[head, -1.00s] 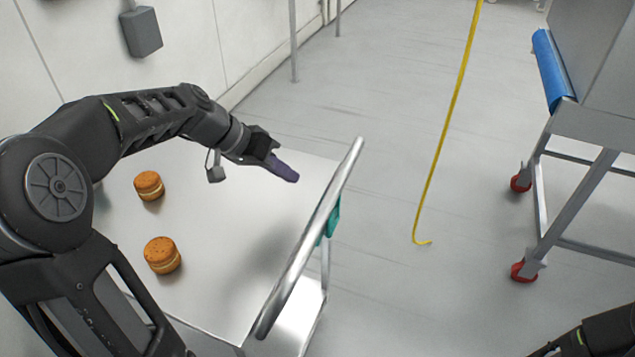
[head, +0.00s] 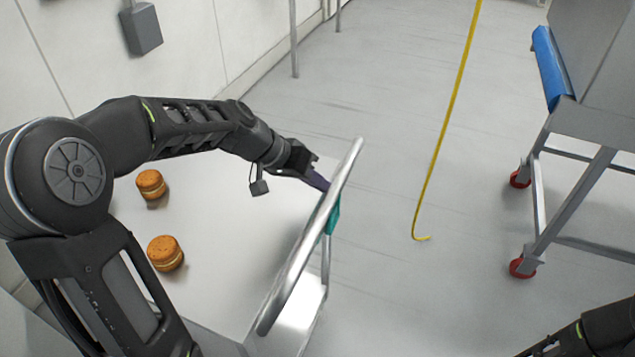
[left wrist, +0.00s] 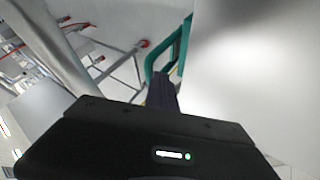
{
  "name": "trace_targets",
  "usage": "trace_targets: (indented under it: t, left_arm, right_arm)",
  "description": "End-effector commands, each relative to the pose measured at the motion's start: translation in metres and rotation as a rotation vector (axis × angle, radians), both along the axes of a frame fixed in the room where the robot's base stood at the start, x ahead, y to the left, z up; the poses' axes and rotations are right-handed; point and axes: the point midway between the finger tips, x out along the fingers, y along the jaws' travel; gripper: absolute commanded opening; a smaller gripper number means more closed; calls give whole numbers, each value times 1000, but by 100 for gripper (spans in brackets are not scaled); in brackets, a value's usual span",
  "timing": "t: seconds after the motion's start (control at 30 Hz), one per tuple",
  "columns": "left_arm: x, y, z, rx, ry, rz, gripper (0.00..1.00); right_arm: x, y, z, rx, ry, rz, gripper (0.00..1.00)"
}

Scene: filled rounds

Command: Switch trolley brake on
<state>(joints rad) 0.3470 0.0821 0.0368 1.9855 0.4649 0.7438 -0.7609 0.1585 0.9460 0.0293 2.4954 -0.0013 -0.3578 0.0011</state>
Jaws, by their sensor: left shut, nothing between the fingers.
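The trolley (head: 235,225) has a bare metal top and a tubular push handle (head: 295,265) along its right side. A green part (head: 333,217), which may be the brake lever, shows just beyond the handle; it also shows as a green loop (left wrist: 168,52) in the left wrist view. My left gripper (head: 318,181) is shut and empty, with its purple fingertips close to the handle's far end. In the left wrist view the fingers (left wrist: 162,92) point at the green loop's lower end; I cannot tell whether they touch it. My right gripper is out of view; only part of my right arm shows at bottom right.
Two orange-brown filled rounds (head: 151,184) (head: 165,253) sit on the trolley top at left. A grey frame on red casters (head: 522,267) stands at right. A yellow line (head: 440,150) runs over the open floor between. A wall closes the left.

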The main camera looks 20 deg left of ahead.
Motion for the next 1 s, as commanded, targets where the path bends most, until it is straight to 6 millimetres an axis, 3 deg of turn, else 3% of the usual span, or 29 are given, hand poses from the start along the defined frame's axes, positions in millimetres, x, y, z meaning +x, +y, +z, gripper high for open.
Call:
trace_targets:
  t: [0.1, 0.23, 0.67, 1.0]
  left_arm:
    - [1, -20, -2, 0, -4, -8, 0]
    - [2, -32, 2, 0, -3, -4, 0]
    - [0, -28, 7, 0, -2, -2, 0]
    - [-20, -6, 43, 0, -4, 1, 0]
  right_arm:
    - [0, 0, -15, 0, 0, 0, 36]
    - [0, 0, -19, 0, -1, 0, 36]
    - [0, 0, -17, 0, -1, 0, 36]
    - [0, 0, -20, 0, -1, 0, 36]
